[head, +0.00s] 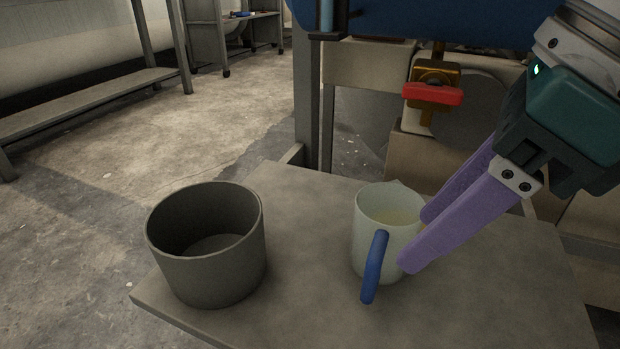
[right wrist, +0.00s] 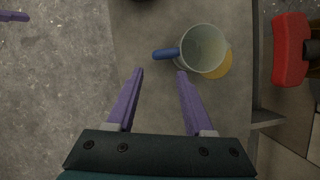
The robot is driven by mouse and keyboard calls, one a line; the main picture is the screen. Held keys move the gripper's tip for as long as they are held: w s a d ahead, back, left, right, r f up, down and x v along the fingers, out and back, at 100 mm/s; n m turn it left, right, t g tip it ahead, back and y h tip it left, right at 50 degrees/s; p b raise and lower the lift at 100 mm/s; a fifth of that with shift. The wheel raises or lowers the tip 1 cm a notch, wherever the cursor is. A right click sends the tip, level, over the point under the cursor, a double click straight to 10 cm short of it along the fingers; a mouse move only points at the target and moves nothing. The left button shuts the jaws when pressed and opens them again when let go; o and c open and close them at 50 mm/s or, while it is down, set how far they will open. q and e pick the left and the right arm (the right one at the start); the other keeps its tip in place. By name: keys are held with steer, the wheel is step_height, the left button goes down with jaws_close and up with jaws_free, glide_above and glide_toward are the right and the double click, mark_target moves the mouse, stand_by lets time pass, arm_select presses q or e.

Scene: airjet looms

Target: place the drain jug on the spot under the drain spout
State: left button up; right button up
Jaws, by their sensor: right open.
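The drain jug (head: 362,236) is pale, with a blue handle (head: 374,266), and stands upright on a grey tabletop. In the right wrist view the jug (right wrist: 205,48) partly covers a yellow round spot (right wrist: 225,66), which shows along its lower right side. My right gripper (head: 416,241) is open, its purple fingers beside the jug in the head view. In the right wrist view the blue handle (right wrist: 166,54) lies just beyond the gap between the fingertips (right wrist: 160,72). A purple finger, seemingly my left gripper's (right wrist: 14,16), shows at the upper left edge.
A dark grey round bin (head: 210,277) stands on the table's left part. A brass valve with a red handle (head: 432,94) hangs behind the jug, below a blue tank (head: 430,18). The table (head: 310,310) is bare at front.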

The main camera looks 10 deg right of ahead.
mark_target(378, 273)
steer(key=b+x, duration=0.1)
steer(key=x, duration=0.2)
steer(key=b+x, duration=0.2)
steer(key=x, duration=0.1)
steer(key=b+x, duration=0.2)
steer(key=x, duration=0.1)
steer(key=shift+s+a+f, duration=0.2)
steer(key=shift+s+a, duration=0.05)
steer(key=shift+s, duration=0.1)
jaws_close()
stand_by(0.9)
